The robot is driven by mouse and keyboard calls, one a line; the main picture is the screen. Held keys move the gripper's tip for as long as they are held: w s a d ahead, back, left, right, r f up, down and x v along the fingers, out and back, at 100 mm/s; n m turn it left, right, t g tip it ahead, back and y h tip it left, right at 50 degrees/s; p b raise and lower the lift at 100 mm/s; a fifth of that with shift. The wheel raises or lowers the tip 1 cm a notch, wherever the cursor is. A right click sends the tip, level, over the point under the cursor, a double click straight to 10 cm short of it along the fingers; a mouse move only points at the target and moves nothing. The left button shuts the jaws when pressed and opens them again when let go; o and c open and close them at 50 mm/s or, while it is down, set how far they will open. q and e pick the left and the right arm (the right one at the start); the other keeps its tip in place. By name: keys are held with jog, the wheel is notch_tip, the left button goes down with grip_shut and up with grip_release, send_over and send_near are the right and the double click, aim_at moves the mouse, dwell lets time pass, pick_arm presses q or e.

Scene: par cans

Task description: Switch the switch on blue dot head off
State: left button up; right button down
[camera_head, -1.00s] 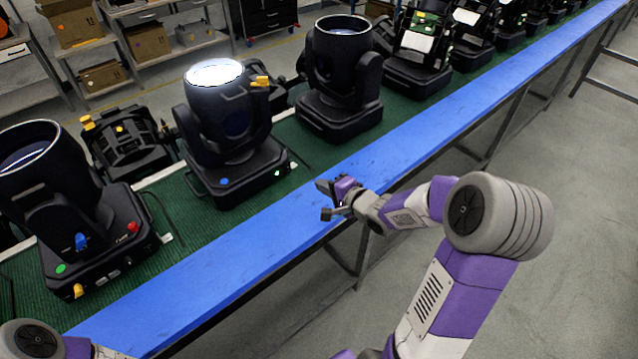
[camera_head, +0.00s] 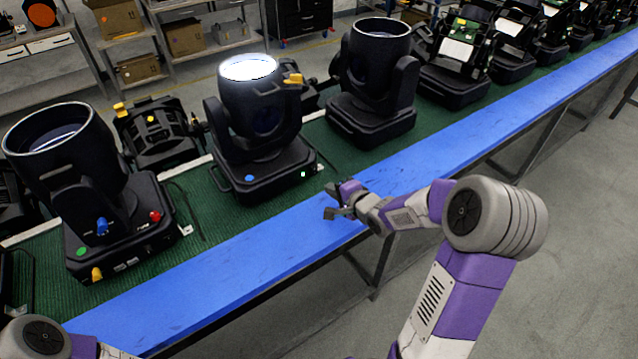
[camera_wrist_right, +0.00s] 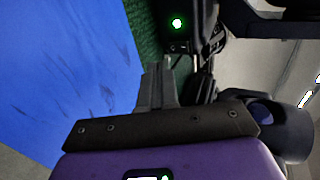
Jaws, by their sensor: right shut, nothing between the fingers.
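The blue dot head (camera_head: 262,130) is a black moving-head light standing upright on the green mat, with its lamp face (camera_head: 248,67) glowing white. The blue dot (camera_head: 249,178) is on the front of its base. A small green-lit switch (camera_head: 303,174) is at the right end of that front and also shows in the right wrist view (camera_wrist_right: 177,23). My right gripper (camera_head: 331,201) is shut and empty over the blue table edge, just right of the switch and apart from it. In the right wrist view its fingers (camera_wrist_right: 158,88) point toward the head's base. My left gripper is out of view.
A green-dot head (camera_head: 95,190) with blue, red and yellow plugs stands at the left. Another black head (camera_head: 375,85) stands to the right. The blue table strip (camera_head: 250,260) in front is clear. Shelves with boxes stand behind.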

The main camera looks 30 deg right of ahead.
aim_at(314, 170)
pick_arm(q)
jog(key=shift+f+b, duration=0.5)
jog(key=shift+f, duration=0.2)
pick_arm(e)
jog(key=x, duration=0.4)
jog(key=r+x, duration=0.1)
jog(key=x, duration=0.2)
jog(key=shift+w, duration=0.3)
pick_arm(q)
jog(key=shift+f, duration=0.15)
